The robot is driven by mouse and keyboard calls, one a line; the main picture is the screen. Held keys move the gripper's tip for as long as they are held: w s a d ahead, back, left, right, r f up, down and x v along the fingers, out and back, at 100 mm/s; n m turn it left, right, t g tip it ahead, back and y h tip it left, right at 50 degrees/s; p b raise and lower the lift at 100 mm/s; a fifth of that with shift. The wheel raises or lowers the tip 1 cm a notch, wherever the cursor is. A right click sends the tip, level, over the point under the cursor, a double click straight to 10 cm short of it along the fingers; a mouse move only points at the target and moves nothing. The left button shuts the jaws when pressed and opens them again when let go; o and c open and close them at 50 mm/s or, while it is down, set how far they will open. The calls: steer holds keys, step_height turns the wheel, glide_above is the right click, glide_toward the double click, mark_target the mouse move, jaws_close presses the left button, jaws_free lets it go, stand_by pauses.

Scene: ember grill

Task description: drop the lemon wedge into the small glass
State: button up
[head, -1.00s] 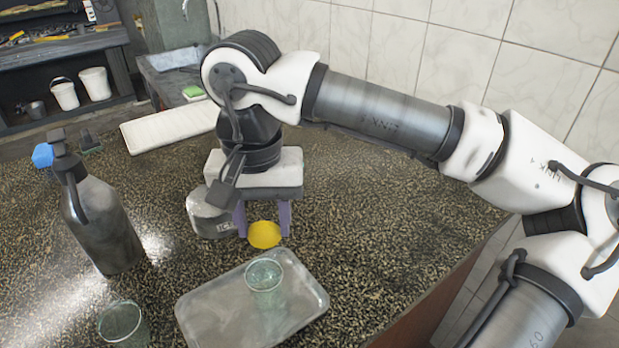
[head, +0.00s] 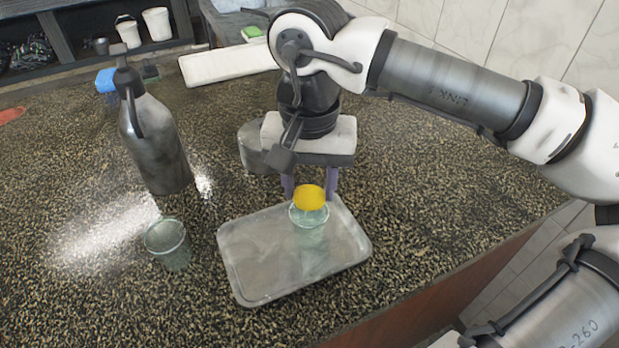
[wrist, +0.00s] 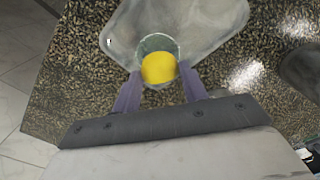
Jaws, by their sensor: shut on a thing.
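The yellow lemon wedge (head: 309,197) is between the purple fingers of my gripper (head: 310,186), which is shut on it. In the head view the wedge covers the back rim of a small clear glass (head: 309,232) standing upright on the grey tray (head: 258,282). In the wrist view the lemon wedge (wrist: 158,68) overlaps the near part of the glass's opening (wrist: 158,43), between the fingertips of my gripper (wrist: 159,76). The exact height of the wedge above the rim is hard to tell.
A second clear glass (head: 168,244) stands on the speckled counter left of the tray. A dark pump bottle (head: 155,145) stands behind it. A white board (head: 228,64) and a blue sponge-like item (head: 106,81) lie farther back. The counter right of the tray is clear.

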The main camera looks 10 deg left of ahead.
steer(key=o, duration=1)
steer(key=shift+r, duration=0.1)
steer(key=shift+r+p, duration=2.05)
steer(key=shift+r, duration=0.95)
steer(key=shift+s+f, duration=0.1)
steer(key=shift+f, duration=0.05)
